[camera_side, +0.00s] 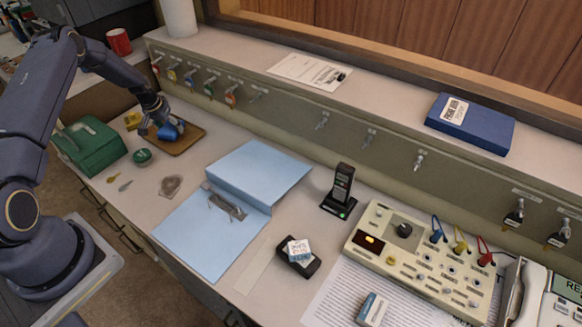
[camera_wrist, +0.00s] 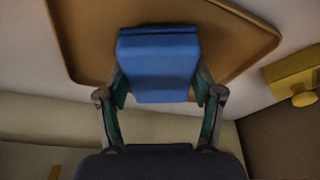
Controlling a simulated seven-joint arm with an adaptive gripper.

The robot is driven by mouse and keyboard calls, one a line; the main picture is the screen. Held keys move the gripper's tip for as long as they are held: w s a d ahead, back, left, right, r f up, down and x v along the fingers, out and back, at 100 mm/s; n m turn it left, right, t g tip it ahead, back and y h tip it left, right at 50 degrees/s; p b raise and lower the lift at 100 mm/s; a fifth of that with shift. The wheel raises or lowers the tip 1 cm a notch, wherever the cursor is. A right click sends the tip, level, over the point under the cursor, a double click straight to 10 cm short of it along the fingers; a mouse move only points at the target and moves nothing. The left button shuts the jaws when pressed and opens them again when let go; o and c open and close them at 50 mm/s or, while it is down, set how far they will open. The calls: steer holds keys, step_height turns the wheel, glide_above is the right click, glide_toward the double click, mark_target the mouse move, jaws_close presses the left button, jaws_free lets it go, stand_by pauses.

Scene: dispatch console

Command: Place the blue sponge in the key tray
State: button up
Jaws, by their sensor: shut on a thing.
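The blue sponge (camera_wrist: 158,62) is between the two fingers of my gripper (camera_wrist: 165,92) in the wrist view, and the fingers are shut on it. In the side view the sponge (camera_side: 168,132) shows at the end of my gripper (camera_side: 172,127), over the brown key tray (camera_side: 188,139) at the back left of the desk. The tray (camera_wrist: 240,45) lies behind the sponge in the wrist view, its rim curving to the right. I cannot tell whether the sponge touches the tray floor.
A green box (camera_side: 90,145) and a round green tin (camera_side: 142,156) stand left of the tray. A yellow object (camera_side: 132,120) is close beside it. Keys hang on the panel behind (camera_side: 231,96).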

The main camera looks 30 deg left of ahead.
steer(key=shift+f, duration=0.3)
steer(key=o, duration=1)
steer(key=shift+f, duration=0.15)
